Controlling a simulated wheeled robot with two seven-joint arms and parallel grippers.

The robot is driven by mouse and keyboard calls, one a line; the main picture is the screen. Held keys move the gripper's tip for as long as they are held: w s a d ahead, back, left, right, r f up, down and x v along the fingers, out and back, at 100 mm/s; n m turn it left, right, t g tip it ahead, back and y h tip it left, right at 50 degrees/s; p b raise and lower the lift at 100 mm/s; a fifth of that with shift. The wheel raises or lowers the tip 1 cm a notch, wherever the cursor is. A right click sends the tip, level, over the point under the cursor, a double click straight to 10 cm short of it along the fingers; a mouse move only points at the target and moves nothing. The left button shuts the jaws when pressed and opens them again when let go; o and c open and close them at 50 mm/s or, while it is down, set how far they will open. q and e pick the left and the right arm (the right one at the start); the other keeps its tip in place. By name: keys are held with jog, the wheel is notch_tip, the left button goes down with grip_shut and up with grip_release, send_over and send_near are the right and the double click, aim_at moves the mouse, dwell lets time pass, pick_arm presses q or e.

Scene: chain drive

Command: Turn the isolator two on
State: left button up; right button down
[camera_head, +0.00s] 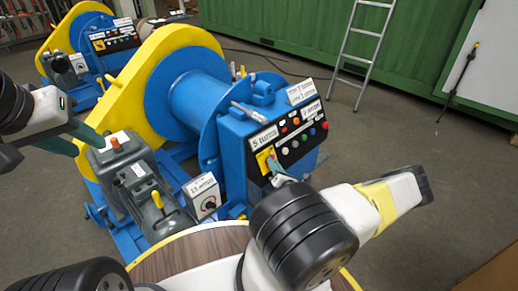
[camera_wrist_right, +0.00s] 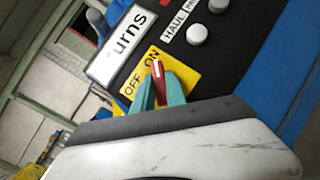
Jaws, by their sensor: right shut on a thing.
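The isolator is a red rotary handle (camera_wrist_right: 158,78) on a yellow plate (camera_wrist_right: 140,76) marked OFF and ON. In the right wrist view its pale tip points up, close to the ON lettering. In the head view the yellow plate (camera_head: 264,159) sits at the left end of the blue machine's black panel. My right gripper (camera_wrist_right: 160,90) has its teal fingers on both sides of the red handle and is shut on it. My left gripper (camera_head: 90,144) is open, with its fingers apart, close to the grey motor unit (camera_head: 127,172). No number two shows on the isolator.
Coloured buttons (camera_head: 298,138) line the panel beside the isolator. A small dial box (camera_head: 202,196) stands lower left. A second similar machine (camera_head: 92,38) is behind at top left. A ladder (camera_head: 360,45) leans against the green container (camera_head: 290,25). The floor at right is mostly clear.

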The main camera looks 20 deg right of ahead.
dwell(0.5)
jog(key=c, duration=1.4)
grip_release()
jog(key=shift+o, duration=0.2)
jog(key=s, duration=0.7)
jog(key=shift+s, duration=0.4)
jog(key=shift+a, duration=0.1)
